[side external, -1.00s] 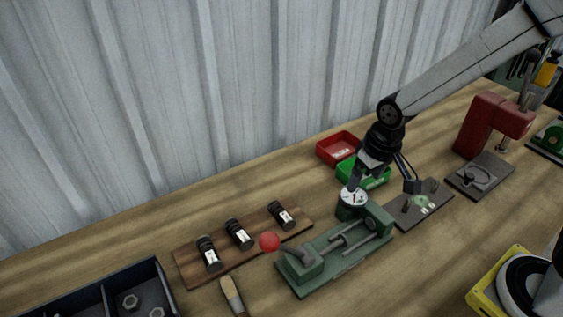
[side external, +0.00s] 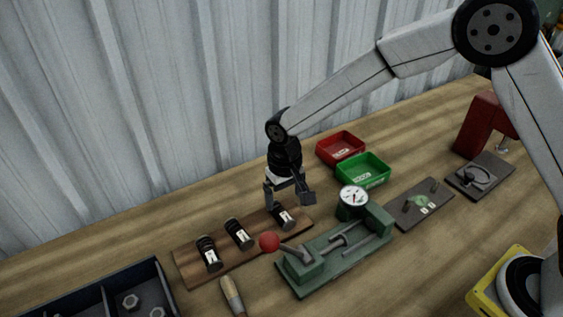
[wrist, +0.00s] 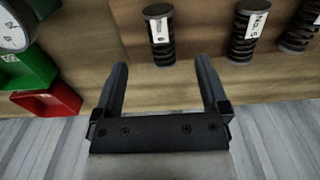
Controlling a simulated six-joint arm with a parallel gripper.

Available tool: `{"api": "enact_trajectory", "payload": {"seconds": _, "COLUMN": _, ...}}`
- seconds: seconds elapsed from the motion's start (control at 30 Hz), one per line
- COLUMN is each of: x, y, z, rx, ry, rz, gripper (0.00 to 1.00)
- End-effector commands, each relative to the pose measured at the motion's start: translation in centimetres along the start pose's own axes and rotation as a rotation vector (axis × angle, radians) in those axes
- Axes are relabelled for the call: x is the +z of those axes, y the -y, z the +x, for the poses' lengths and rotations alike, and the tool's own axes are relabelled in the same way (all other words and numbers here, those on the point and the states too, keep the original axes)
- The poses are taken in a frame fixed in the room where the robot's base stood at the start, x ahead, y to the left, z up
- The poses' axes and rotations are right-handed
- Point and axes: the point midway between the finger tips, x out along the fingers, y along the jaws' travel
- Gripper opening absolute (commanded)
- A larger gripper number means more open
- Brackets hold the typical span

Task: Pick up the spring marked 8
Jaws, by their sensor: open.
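Three dark coil springs with white labels lie in a row on a brown wooden board (side external: 262,244): a left one (side external: 208,254), a middle one (side external: 238,233) and a right one (side external: 285,218). My gripper (side external: 287,203) is open and empty, just above and behind the right spring. In the wrist view that spring (wrist: 158,36) lies ahead of and between the open fingertips (wrist: 161,66); its label is not readable. The middle spring's label (wrist: 256,24) looks like "No. 6", though the digit is small. The left spring (wrist: 300,28) is cut by the edge and shows no readable number.
Red (side external: 340,148) and green (side external: 362,169) trays sit behind. A wooden-handled tool (side external: 231,295) lies in front. The corrugated wall is close behind.

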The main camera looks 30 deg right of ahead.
Motion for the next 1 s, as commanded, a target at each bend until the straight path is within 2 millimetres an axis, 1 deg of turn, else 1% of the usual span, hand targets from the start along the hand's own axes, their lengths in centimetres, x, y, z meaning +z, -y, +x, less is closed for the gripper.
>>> {"api": "enact_trajectory", "payload": {"seconds": 0.2, "x": 0.0, "y": 0.0, "z": 1.8, "rx": 0.001, "ry": 0.002, "rz": 0.0, "gripper": 0.94}}
{"api": "enact_trajectory", "payload": {"seconds": 0.3, "x": 0.0, "y": 0.0, "z": 2.3, "rx": 0.0, "ry": 0.001, "rz": 0.0, "gripper": 0.94}}
{"api": "enact_trajectory", "payload": {"seconds": 0.53, "x": 0.0, "y": 0.0, "z": 2.5, "rx": 0.0, "ry": 0.0, "rz": -0.001, "gripper": 0.94}}
{"api": "enact_trajectory", "payload": {"seconds": 0.67, "x": 0.0, "y": 0.0, "z": 3.2, "rx": 0.0, "ry": 0.001, "rz": -0.001, "gripper": 0.94}}
{"api": "enact_trajectory", "payload": {"seconds": 1.0, "x": -0.1, "y": 0.1, "z": 6.8, "rx": 0.0, "ry": 0.001, "rz": -0.001, "gripper": 0.94}}
